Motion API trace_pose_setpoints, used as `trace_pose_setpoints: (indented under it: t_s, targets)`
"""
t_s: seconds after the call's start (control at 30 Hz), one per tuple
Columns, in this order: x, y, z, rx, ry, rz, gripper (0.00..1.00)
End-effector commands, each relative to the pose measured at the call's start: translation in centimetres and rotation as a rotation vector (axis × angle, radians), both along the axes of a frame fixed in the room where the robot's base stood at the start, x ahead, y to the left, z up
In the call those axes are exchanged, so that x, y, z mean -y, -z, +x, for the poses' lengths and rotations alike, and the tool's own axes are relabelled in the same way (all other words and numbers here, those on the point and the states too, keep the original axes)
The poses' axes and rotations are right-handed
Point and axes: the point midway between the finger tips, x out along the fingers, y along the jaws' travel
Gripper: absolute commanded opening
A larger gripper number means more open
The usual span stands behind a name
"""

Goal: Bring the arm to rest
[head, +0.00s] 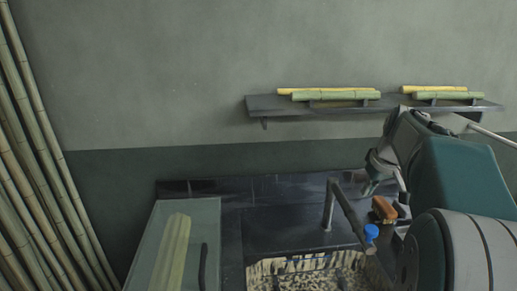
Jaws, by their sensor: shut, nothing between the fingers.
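My gripper (371,186) is at the right of the head view, pointing down in front of the back wall, below the wall shelf. Its fingers are small and dark here and look shut, with nothing seen between them. My teal and grey arm fills the right side of the view and hides part of what is behind it. The gripper appears apart from the shelf; its exact distance from the metal bar and orange part below is hard to tell.
A wall shelf (262,104) bears green and yellow cane pieces (335,95). Below are an upright dark bar (328,205), an orange-brown part (384,209), a blue knob (371,231) and a bin of chopped bits (300,277). A glassy box (150,240) and tall canes (35,160) stand left.

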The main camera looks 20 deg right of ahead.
Motion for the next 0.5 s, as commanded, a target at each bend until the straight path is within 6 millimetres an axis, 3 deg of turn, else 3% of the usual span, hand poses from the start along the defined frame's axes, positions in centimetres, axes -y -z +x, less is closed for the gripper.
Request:
trace_pose_setpoints:
  t_s: [0.07,0.17,0.3,0.5]
  targets:
    - [-0.9,-0.1,-0.1,0.002,-0.004,-0.001,0.0]
    - [-4.2,-0.4,-0.6,0.007,-0.01,-0.005,0.0]
    - [-10.8,-0.4,-2.6,0.022,-0.02,-0.017,0.0]
    - [-18.7,1.1,-7.0,0.054,-0.032,-0.024,0.0]
